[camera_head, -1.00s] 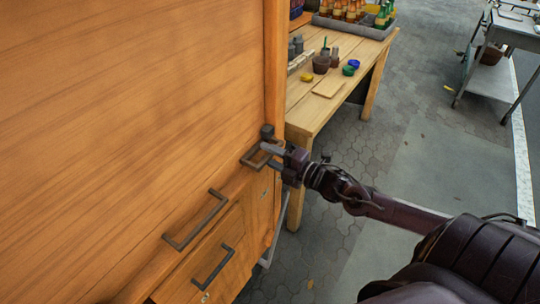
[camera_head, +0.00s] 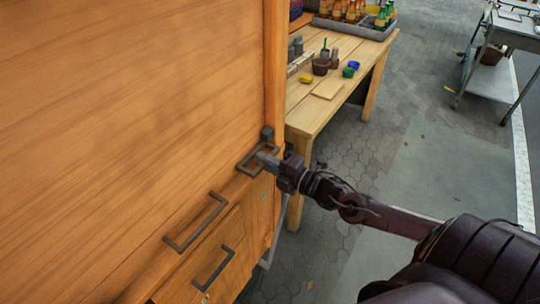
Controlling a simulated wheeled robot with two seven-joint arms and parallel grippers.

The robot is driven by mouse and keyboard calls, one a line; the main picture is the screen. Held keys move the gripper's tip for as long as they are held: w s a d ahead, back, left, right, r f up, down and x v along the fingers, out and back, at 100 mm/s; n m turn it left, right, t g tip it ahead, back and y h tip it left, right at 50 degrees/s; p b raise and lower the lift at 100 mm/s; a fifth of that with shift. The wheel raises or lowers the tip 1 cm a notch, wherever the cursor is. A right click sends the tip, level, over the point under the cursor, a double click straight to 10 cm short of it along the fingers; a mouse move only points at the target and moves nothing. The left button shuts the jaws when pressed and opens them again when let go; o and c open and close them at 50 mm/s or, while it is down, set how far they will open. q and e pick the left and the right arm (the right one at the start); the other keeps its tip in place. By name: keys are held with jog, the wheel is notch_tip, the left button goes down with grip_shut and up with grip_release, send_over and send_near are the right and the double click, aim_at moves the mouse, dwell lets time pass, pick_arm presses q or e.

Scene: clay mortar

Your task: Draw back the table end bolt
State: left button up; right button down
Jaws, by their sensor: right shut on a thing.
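The bolt (camera_head: 244,167) is a dark metal loop handle at the right end of the large wooden table, beside a small dark block (camera_head: 267,133) at the corner. My right gripper (camera_head: 267,158) reaches in from the right with its grey fingers at the loop. It is shut on the bolt handle, and the fingers hide part of it. My left gripper is not in view.
Two more dark handles (camera_head: 196,222) (camera_head: 213,268) are on the wooden front at lower left. A wooden side table (camera_head: 310,115) with pots and a bottle tray (camera_head: 350,27) stands behind.

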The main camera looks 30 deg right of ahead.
jog(key=a, duration=0.1)
jog(key=s+a, duration=0.1)
jog(key=a, duration=0.1)
jog(key=shift+s+a+p, duration=0.1)
jog(key=shift+s+p, duration=0.05)
jog(key=shift+p, duration=0.2)
jog(key=shift+f, duration=0.1)
jog(key=c, duration=1.4)
grip_release()
jog(key=shift+o, duration=0.2)
jog(key=shift+s+d, duration=0.2)
jog(key=shift+s, duration=0.2)
send_near(261, 171)
jog(key=x, duration=0.2)
jog(key=shift+w+a, duration=0.2)
jog(key=shift+w, duration=0.15)
